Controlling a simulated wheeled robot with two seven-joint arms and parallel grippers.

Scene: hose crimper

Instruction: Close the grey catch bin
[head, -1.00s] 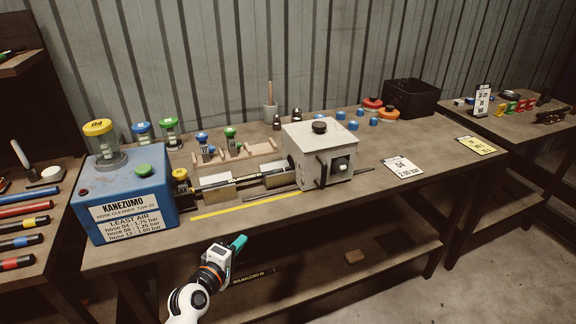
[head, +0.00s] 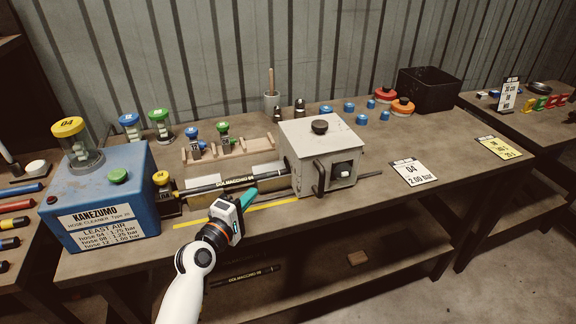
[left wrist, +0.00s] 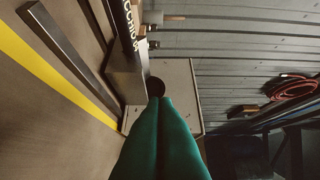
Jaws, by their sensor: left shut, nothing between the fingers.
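The grey catch bin (head: 300,150) is a box with a black round knob on top, a dark bar handle on its front and an opening with something pale inside on its right side. It stands mid-table at the right end of a black hose (head: 215,186).
A blue hose cleaner (head: 110,195) stands at the left end of the hose. A yellow strip (head: 270,212) runs along the table in front, beside a dark flat bar (left wrist: 70,50). A wooden rack (head: 225,150) is behind. A white card (head: 413,172) lies right of the bin.

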